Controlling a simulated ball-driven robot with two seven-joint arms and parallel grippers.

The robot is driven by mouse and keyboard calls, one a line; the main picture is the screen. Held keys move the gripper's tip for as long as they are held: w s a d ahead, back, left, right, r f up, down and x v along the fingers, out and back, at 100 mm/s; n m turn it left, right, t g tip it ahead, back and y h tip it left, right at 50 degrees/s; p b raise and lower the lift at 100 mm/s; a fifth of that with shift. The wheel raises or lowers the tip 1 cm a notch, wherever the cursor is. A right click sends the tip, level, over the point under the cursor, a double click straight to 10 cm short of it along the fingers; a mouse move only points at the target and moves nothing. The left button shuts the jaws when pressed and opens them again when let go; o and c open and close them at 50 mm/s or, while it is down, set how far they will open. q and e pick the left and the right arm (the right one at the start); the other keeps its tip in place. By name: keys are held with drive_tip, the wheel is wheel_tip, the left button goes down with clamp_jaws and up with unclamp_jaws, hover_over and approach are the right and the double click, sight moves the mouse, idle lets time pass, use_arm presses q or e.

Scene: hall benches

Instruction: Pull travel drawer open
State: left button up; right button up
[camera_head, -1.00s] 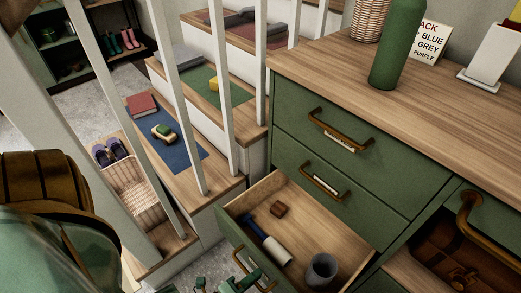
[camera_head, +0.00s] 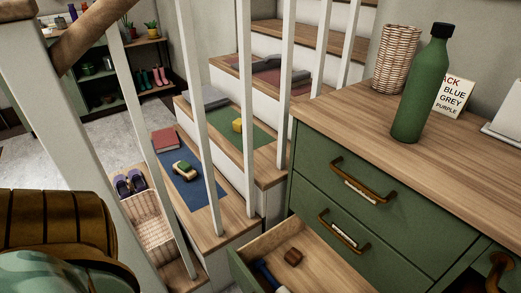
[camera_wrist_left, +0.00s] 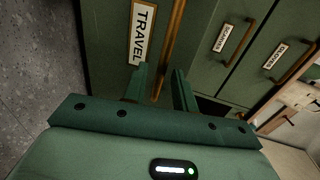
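The open drawer (camera_head: 262,236) juts from the lower part of the green dresser (camera_head: 376,215) in the head view; its front is cut off below. In the left wrist view the travel drawer's green front (camera_wrist_left: 104,45) carries a white TRAVEL label (camera_wrist_left: 142,32) and a bronze bar handle (camera_wrist_left: 173,45). My left gripper (camera_wrist_left: 160,82) is open, its two green fingers on either side of the handle with gaps beside the bar. Contact is not clear. My right gripper is in neither view.
A brown block (camera_head: 293,257) and a blue-handled item (camera_head: 266,276) lie in the open drawer. A green bottle (camera_head: 424,85) and wicker basket (camera_head: 397,58) stand on the dresser. White railing posts (camera_head: 205,125) and steps stand close at left.

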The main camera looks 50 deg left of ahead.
use_arm(q)
drive_tip(key=v, duration=0.5)
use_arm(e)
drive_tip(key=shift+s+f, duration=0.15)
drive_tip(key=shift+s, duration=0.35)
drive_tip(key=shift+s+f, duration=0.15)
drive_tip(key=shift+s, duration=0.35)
